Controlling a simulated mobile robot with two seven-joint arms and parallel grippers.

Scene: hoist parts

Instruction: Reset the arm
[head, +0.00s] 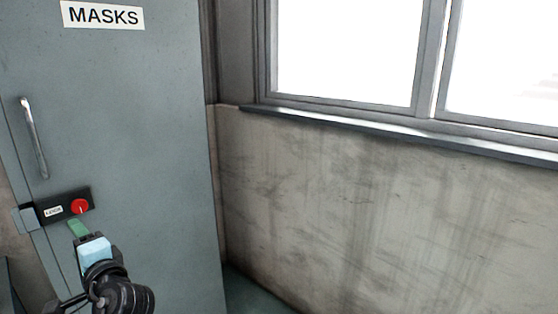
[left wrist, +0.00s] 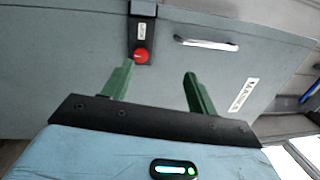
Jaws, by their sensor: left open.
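My left gripper (head: 77,228) is in front of a grey-blue cabinet door marked MASKS, just below a red knob (head: 79,206) on a black latch plate (head: 55,210). In the left wrist view its two green fingers (left wrist: 159,82) are spread apart with nothing between them. The red knob (left wrist: 141,56) shows beyond the tip of the left-hand finger; I cannot tell whether they touch. My right gripper is in neither view.
The cabinet door (head: 130,120) looks shut and has a vertical metal handle (head: 33,137) above the latch. To the right are a stained wall (head: 380,220), a protruding window sill (head: 400,133) and bright windows (head: 345,45). Little floor shows.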

